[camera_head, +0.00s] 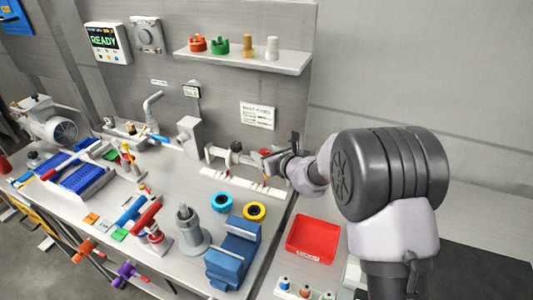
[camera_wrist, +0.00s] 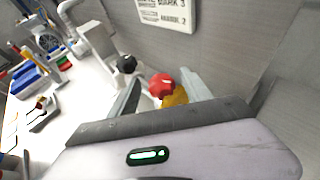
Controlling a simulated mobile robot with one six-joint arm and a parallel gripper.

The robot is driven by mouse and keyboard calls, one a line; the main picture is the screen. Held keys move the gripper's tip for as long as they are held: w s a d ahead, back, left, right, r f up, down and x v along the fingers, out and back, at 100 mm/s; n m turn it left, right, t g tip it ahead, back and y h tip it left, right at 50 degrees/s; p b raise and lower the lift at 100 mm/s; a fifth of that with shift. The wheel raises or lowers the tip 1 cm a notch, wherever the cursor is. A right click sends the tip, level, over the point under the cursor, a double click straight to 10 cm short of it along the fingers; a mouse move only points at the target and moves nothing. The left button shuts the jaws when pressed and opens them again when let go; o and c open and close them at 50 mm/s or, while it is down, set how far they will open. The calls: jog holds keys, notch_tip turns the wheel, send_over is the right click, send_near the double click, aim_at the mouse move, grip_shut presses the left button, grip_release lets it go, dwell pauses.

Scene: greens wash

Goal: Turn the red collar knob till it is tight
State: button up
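The red collar knob (camera_wrist: 162,84) shows in the wrist view between my two fingers, with a yellow part (camera_wrist: 177,97) just beside and below it. My gripper (camera_wrist: 160,78) is open, with one finger on each side of the knob and a visible gap to each. I cannot tell how deep the knob sits between the fingertips. In the head view, my gripper (camera_head: 279,156) is at the back of the bench, by the red knob (camera_head: 265,152), which it partly hides.
A black knob (camera_wrist: 126,64) stands left of the red one. A white placard (camera_head: 258,115) is on the wall behind. A blue vise (camera_head: 233,252), a yellow ring (camera_head: 254,211) and a red tray (camera_head: 312,239) lie nearer. A shelf (camera_head: 245,59) hangs above.

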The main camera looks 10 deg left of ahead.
grip_shut()
jog(key=shift+d+r+n+g+p, duration=0.1)
jog(key=shift+n+g+p, duration=0.2)
jog(key=shift+g+p, duration=0.15)
jog(key=shift+w+d+r+n+g+y+p, duration=0.15)
jog(key=shift+n+g+y+p, duration=0.3)
jog(key=shift+p, duration=0.55)
jog(key=n+g+y+p, duration=0.2)
jog(key=shift+w+n, duration=0.15)
jog(key=shift+n, duration=0.2)
jog(key=n+g, duration=0.1)
jog(key=n+g+y, duration=0.1)
jog(key=n+g, duration=0.1)
jog(key=shift+w+f+g, duration=0.15)
jog(key=shift+f+g, duration=0.15)
jog(key=shift+f, duration=0.05)
jog(key=shift+w+n+g+b, duration=0.1)
jog(key=shift+n+g+b, duration=0.25)
jog(key=shift+n+g, duration=0.4)
jog(key=shift+n+g+y, duration=0.25)
jog(key=shift+g, duration=0.2)
jog(key=shift+r+b, duration=0.1)
jog(key=shift+b, duration=0.25)
